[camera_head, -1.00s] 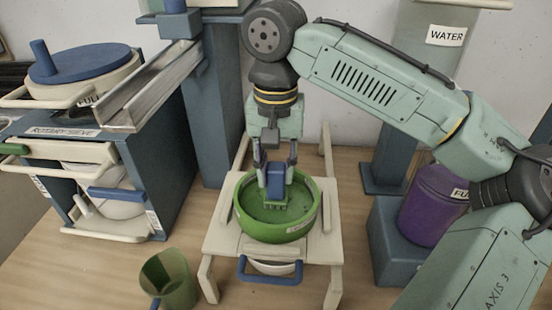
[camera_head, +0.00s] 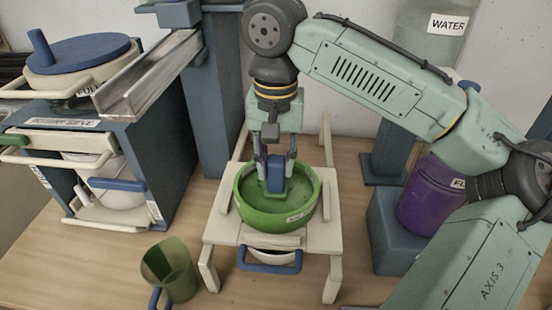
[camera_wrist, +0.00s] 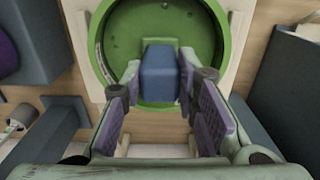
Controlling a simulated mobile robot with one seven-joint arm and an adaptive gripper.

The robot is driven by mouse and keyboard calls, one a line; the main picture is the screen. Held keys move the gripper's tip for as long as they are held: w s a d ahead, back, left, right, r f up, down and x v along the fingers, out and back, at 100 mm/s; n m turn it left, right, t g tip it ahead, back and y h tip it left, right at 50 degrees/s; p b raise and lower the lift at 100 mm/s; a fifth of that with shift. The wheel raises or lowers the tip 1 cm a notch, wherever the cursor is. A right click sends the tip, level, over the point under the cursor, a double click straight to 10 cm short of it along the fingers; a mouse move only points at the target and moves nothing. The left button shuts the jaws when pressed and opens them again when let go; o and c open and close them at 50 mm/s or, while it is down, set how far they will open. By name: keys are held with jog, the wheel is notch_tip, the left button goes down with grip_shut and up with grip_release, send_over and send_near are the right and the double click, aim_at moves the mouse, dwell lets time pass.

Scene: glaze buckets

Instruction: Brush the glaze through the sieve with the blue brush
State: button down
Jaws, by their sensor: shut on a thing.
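The blue brush (camera_head: 275,172) is upright in my gripper (camera_head: 276,178), which is shut on its block-shaped handle. The brush's lower end is down inside the green round sieve (camera_head: 290,221), at the glaze surface; whether it touches the mesh I cannot tell. The green glaze (camera_head: 292,203) covers the sieve's floor. The wrist view also shows the blue brush handle (camera_wrist: 159,72) between my fingers, with the sieve rim (camera_wrist: 97,62) around it. The sieve rests on a cream wooden stand (camera_head: 222,232). A white bowl with a blue handle (camera_head: 270,262) sits under it, mostly hidden.
A green jug (camera_head: 170,270) stands on the table at front left. The rotary sieve cabinet (camera_head: 140,150) is at left, with a metal chute (camera_head: 150,75). A purple container (camera_head: 430,200) stands on a blue block at right. Bare table lies between jug and stand.

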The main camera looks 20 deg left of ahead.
jog(key=shift+d+f, duration=0.1)
jog(key=shift+f, duration=0.1)
jog(key=shift+w+d, duration=0.2)
jog(key=shift+d, duration=0.65)
jog(key=shift+w+d, duration=0.2)
jog(key=shift+d, duration=0.6)
jog(key=shift+s+a, duration=0.2)
jog(key=shift+a, duration=1)
jog(key=shift+s+a, duration=0.2)
jog(key=shift+a, duration=0.95)
jog(key=shift+s+a, duration=0.2)
jog(key=shift+a, duration=1)
jog(key=shift+w+d, duration=0.35)
jog(key=shift+d, duration=0.8)
jog(key=shift+w+d, duration=0.3)
jog(key=shift+d, duration=0.85)
jog(key=shift+w+d, duration=0.35)
jog(key=shift+d, duration=0.8)
